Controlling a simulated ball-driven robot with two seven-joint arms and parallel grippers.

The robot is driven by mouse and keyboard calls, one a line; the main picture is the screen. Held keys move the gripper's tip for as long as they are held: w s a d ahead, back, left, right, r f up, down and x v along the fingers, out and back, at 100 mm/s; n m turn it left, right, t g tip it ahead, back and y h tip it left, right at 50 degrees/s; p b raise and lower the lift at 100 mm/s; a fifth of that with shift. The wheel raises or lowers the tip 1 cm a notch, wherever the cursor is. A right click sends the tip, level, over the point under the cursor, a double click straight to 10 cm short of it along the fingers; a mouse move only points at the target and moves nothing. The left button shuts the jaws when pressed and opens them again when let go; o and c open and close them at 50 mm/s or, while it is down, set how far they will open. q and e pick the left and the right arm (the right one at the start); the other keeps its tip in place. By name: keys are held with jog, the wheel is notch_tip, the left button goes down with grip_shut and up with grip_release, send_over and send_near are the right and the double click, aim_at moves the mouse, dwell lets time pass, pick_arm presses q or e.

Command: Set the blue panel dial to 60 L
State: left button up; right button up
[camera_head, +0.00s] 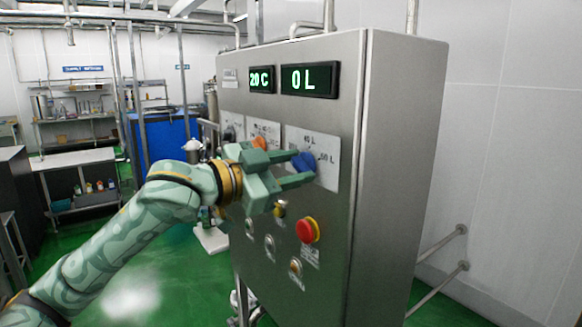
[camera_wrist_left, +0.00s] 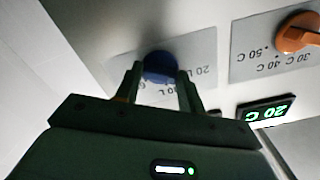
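The blue dial (camera_head: 303,161) sits on a pale label plate (camera_head: 327,150) on the front of the steel control panel. The label shows "40 L" above it and another volume mark to its right. The display (camera_head: 310,79) above reads "0 L". My left gripper (camera_head: 300,168) is at the dial, its two fingers on either side of it with the jaws apart. The left wrist view also shows the blue dial (camera_wrist_left: 160,66) between the fingertips (camera_wrist_left: 160,75); whether they touch it I cannot tell. The dial's pointer is hidden. My right gripper is not in view.
An orange dial (camera_head: 260,143) and a "20 C" display (camera_head: 261,79) are left of the blue dial. A red emergency button (camera_head: 308,230) and several small buttons lie below. Shelves and a blue tank (camera_head: 165,135) stand behind.

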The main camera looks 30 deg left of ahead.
pick_arm(q)
jog(key=shift+c, duration=0.3)
jog(key=shift+s+m, duration=0.1)
jog(key=shift+m, duration=0.2)
jog(key=m+p, duration=0.3)
jog(key=m, duration=0.2)
jog(key=shift+r, duration=0.1)
jog(key=m+p, duration=0.2)
jog(key=m, duration=0.2)
jog(key=m+p, duration=0.2)
jog(key=m, duration=0.1)
jog(key=shift+m, duration=0.3)
jog(key=m+p, duration=0.3)
jog(key=m, duration=0.2)
jog(key=m+p, duration=0.2)
jog(key=m, duration=0.3)
jog(key=shift+f, duration=0.2)
jog(key=shift+m, duration=0.4)
